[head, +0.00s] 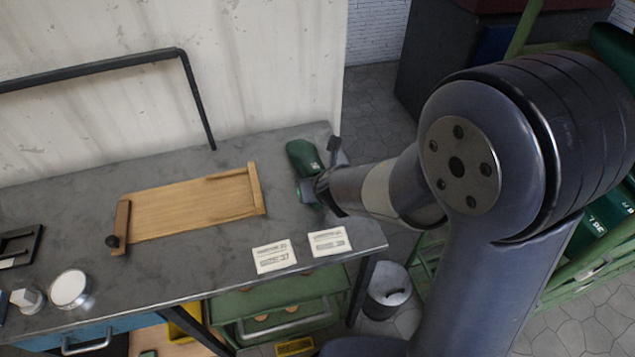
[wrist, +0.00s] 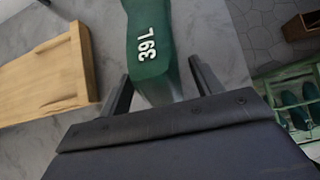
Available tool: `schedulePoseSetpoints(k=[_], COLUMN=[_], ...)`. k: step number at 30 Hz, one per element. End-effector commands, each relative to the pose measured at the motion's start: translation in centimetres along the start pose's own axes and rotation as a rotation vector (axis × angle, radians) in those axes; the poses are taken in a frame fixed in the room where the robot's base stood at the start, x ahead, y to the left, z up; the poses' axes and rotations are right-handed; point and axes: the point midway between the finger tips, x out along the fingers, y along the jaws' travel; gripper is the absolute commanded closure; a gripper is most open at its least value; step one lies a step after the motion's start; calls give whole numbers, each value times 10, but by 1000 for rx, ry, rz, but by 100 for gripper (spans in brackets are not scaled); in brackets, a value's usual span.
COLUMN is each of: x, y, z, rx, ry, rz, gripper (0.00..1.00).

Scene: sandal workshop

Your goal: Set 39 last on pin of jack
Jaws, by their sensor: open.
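The green last (head: 303,158), marked 39L in the wrist view (wrist: 150,42), is at the back right end of the grey workbench (head: 215,262). My gripper (head: 318,172) is open at the last. In the wrist view its two dark fingers (wrist: 160,84) stand on either side of the last's near end, with a gap visible on the right. The last's lower part is hidden by my gripper in the head view, so I cannot tell what it rests on. I cannot make out a jack or its pin in either view.
A wooden board (head: 185,207) with raised ends and a dark knob lies left of my gripper. Two white cards (head: 273,257) (head: 329,241) lie at the front edge. A round white-topped item (head: 70,289) stands at front left. A bin (head: 387,292) stands on the floor.

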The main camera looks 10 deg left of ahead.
Motion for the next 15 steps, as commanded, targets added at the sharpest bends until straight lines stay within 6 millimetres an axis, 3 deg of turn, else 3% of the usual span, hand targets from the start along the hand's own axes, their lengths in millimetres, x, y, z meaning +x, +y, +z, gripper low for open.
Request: schedulePoseSetpoints(k=[15], x=[-90], y=[0], z=[4], rx=[1], ry=[-4], rz=[0], gripper=[38])
